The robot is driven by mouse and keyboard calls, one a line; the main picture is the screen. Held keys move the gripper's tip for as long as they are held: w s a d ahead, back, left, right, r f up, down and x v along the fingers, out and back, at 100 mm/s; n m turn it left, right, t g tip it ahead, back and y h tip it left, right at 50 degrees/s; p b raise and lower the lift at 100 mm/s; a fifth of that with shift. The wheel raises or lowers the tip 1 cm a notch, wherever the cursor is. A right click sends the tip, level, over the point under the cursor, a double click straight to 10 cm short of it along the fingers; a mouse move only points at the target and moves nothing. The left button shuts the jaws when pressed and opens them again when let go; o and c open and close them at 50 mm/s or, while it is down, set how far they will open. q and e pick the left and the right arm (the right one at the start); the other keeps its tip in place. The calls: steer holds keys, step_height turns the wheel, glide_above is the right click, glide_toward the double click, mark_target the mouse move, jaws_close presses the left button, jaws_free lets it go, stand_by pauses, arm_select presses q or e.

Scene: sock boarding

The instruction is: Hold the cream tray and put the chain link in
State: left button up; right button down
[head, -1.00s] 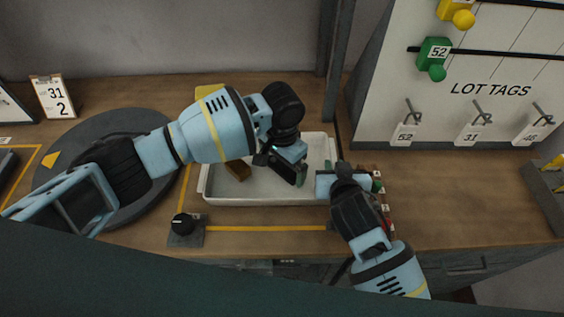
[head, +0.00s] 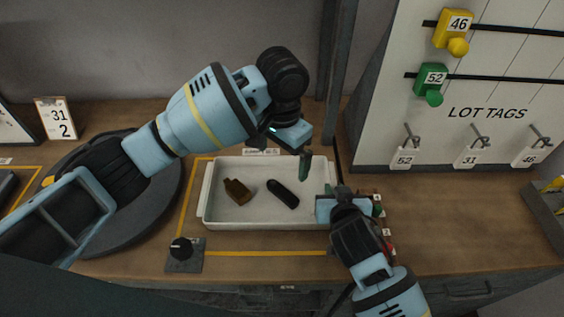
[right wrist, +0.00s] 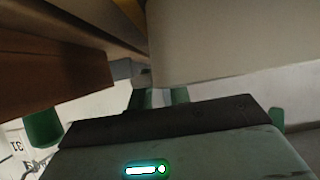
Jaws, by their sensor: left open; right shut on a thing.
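The cream tray (head: 258,216) stands on the wooden bench in the head view. A dark elongated rounded piece (head: 283,194), which looks like the chain link, lies slantwise on the tray floor. My left gripper (head: 304,166) is open and empty above the tray's back right part; one green finger shows clearly. My right gripper (head: 330,198) is shut on the tray's right edge. In the right wrist view its fingers (right wrist: 158,98) meet beneath the pale tray side (right wrist: 235,45); the contact itself is partly hidden.
A dark round turntable (head: 150,205) lies left, under my left arm. A black knob (head: 181,248) sits before the tray's left corner. Small coloured items (head: 378,207) stand right of the tray, partly hidden. A lot tag board (head: 480,90) stands right. Bench is clear below it.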

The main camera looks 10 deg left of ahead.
steer(key=c, duration=1.2)
jaws_free()
steer(key=shift+c, duration=0.2)
steer(key=v, duration=1.2)
